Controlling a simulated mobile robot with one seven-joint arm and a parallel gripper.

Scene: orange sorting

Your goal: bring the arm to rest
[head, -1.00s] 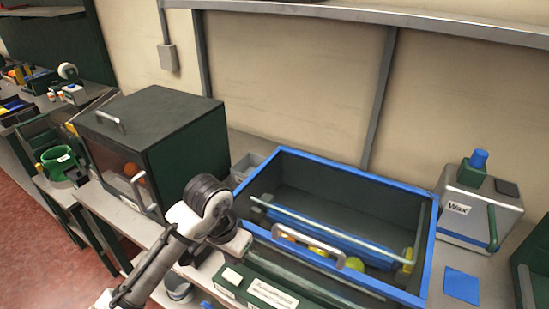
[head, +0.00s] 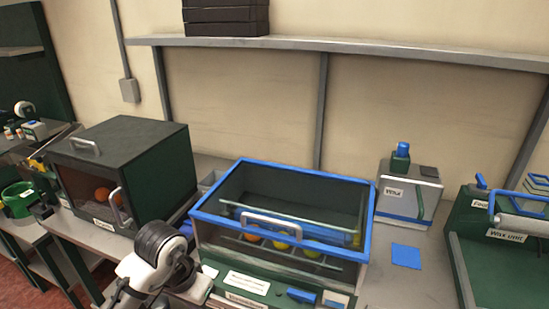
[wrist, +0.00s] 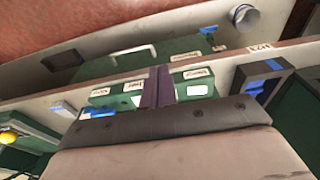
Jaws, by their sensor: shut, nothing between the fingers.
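My arm shows at the lower middle of the head view, bent in front of the workbench, with a dark round joint and white links. In the wrist view my gripper (wrist: 158,88) shows as a dark narrow pair of fingers pressed together, with nothing between them. It points toward green labelled units and a grey bench edge. The fingertips are not visible in the head view.
A dark green box (head: 150,150) with an orange inside stands to the left. A wax container (head: 408,195) and a wax unit (head: 500,260) stand farther right.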

